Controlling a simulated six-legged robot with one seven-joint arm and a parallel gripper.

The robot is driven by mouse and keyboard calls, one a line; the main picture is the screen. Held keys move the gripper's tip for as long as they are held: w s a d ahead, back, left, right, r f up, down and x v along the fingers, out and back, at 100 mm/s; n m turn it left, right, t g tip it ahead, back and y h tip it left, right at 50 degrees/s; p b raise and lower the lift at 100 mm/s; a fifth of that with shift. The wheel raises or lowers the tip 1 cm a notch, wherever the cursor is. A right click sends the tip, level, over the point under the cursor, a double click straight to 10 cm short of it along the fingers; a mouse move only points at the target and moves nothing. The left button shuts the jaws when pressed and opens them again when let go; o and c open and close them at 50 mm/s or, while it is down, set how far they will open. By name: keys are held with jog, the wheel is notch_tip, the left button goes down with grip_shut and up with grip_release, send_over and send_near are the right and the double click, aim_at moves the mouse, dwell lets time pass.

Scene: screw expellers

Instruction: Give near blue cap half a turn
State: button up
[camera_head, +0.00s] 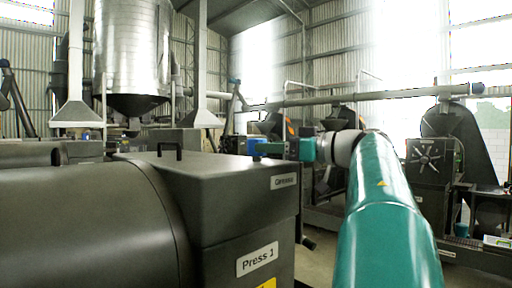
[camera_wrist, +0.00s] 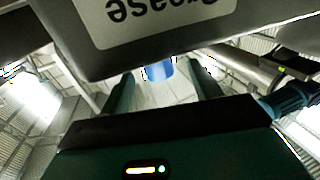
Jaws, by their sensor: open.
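A blue cap (camera_wrist: 158,71) shows in the wrist view between my gripper's fingers, below the edge of a dark housing that hides its upper part. My gripper (camera_wrist: 161,80) is open, with one dark finger on each side of the cap. Gaps show on both sides, and I cannot tell whether the fingertips reach around it. In the head view my gripper (camera_head: 264,148) points left, behind the press housing. A small blue patch (camera_head: 254,145) shows at its tips, probably this cap, mostly hidden.
The dark press housing (camera_head: 225,190), labelled Press 1 and Grease, stands close in front. Its Grease label (camera_wrist: 160,15) looms upside down in the wrist view. A ribbed blue part (camera_wrist: 291,101) lies at right there. More machines (camera_head: 430,160) stand at the right.

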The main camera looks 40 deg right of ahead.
jog(key=x, duration=0.5)
jog(key=shift+w+d+f, duration=0.1)
jog(key=shift+w+f, duration=0.05)
jog(key=shift+w, duration=0.05)
jog(key=shift+s, duration=0.1)
jog(key=shift+c, duration=0.4)
jog(key=c, duration=0.9)
jog(key=shift+m+h, duration=0.4)
jog(key=shift+h, duration=0.2)
jog(key=shift+m+t+h, duration=0.3)
jog(key=shift+m+h, duration=0.1)
jog(key=o, duration=1)
